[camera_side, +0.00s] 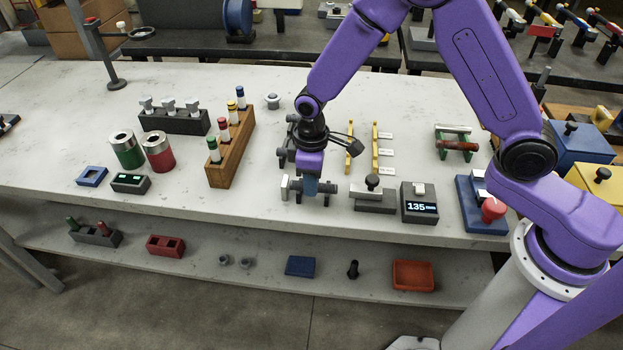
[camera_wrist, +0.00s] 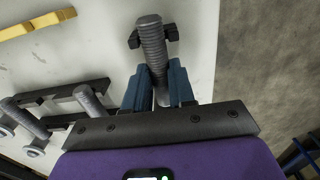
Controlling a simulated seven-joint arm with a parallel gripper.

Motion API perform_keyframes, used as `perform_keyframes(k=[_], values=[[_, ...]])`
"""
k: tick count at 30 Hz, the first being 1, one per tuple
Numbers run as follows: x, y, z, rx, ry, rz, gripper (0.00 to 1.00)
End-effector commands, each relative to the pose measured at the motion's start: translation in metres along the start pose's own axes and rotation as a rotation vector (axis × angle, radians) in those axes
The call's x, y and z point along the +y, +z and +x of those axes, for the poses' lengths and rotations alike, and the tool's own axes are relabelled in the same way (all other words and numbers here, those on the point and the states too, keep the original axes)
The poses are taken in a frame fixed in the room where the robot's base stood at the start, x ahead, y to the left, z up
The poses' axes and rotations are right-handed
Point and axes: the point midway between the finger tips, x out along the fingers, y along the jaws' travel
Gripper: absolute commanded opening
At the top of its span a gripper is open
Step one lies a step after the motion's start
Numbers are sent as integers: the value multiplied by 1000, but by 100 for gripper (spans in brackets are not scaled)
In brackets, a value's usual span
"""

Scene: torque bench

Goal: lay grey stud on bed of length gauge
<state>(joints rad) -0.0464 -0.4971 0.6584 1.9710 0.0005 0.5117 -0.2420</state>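My gripper (camera_wrist: 160,85) has its two blue fingers on either side of a grey stud (camera_wrist: 151,45) and looks shut on it. The stud's threaded end points up in the wrist view, with a dark crosspiece (camera_wrist: 171,33) beside or under it. In the side view my gripper (camera_side: 310,192) is low over the table's front part, with the stud's pale wide end (camera_side: 285,187) to its left. What looks like the length gauge, a grey block with a black knob (camera_side: 375,200), is just right of it, next to a display reading 135 (camera_side: 421,206). I cannot tell whether the stud touches anything underneath.
More studs (camera_wrist: 90,100) lie on a black rack (camera_wrist: 62,92) behind my gripper. Yellow bars (camera_side: 375,145) stand behind the gauge. A wooden rack (camera_side: 232,148) is to the left, and a red-knobbed blue device (camera_side: 480,205) to the right. The table's front edge is close.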

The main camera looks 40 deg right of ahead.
Motion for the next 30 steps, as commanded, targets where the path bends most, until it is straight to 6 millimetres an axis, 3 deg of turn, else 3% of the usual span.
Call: perform_keyframes(k=[1, 3, 16, 20, 30], values=[[0, 0, 0, 1, 0, 0, 34], [0, 0, 0, 1, 0, 0, 54], [0, -1, -9, 3, 1, 0, 54], [0, -1, -28, 5, 1, 0, 54], [0, -1, -99, 7, 2, 0, 54]])
